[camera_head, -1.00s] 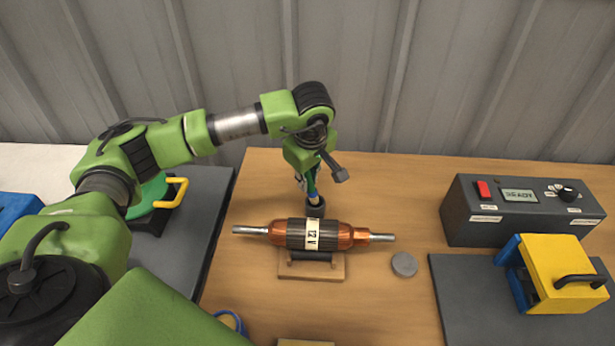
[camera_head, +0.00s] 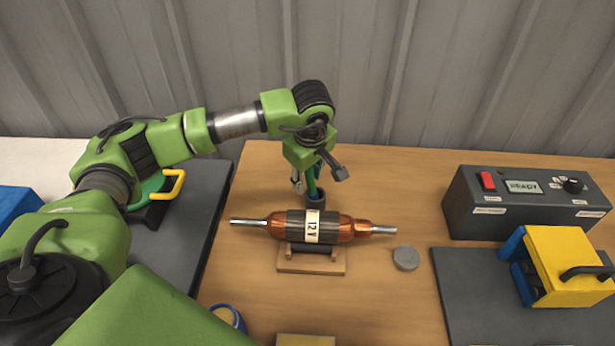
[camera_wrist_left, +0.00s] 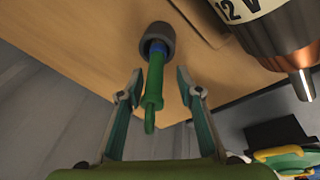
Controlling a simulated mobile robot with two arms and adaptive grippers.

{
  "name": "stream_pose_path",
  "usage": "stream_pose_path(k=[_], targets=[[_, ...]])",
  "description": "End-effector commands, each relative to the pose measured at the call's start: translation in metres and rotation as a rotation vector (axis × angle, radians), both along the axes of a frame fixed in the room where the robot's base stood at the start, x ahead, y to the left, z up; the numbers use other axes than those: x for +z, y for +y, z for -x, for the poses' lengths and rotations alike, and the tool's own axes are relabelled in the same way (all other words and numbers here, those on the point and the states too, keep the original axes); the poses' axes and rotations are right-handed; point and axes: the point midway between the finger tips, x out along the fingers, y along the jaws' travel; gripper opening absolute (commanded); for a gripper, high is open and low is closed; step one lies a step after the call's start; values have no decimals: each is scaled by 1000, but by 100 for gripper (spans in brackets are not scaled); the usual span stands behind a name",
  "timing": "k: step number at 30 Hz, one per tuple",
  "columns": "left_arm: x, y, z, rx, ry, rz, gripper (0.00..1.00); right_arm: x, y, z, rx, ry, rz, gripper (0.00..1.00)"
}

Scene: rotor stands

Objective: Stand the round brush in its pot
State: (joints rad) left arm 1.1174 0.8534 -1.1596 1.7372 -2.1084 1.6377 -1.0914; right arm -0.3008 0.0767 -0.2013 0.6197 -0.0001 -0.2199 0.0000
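The round brush has a green handle (camera_wrist_left: 153,92) and a blue collar (camera_wrist_left: 156,47). Its lower end is inside the dark grey pot (camera_wrist_left: 158,36), with the handle sticking out; the bristles are hidden. In the head view the green handle (camera_head: 311,180) rises from the pot (camera_head: 315,197), just behind the rotor. My left gripper (camera_wrist_left: 165,80) is open, with one finger on each side of the handle and visible gaps to it. It also shows above the pot in the head view (camera_head: 311,183). My right gripper is not in view.
A copper-wound rotor (camera_head: 352,230) lies on a wooden stand (camera_head: 311,268) close in front of the pot. A grey disc (camera_head: 405,258) lies to its right. A tester box (camera_head: 460,215) and a yellow-and-blue device (camera_head: 560,262) stand at the right. The table behind the disc is clear.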

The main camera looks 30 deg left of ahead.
Motion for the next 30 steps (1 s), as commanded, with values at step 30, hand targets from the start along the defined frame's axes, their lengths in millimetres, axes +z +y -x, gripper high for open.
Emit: stream_pose_path(k=[30], targets=[[116,-18,25,-1,1,0,33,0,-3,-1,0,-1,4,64]])
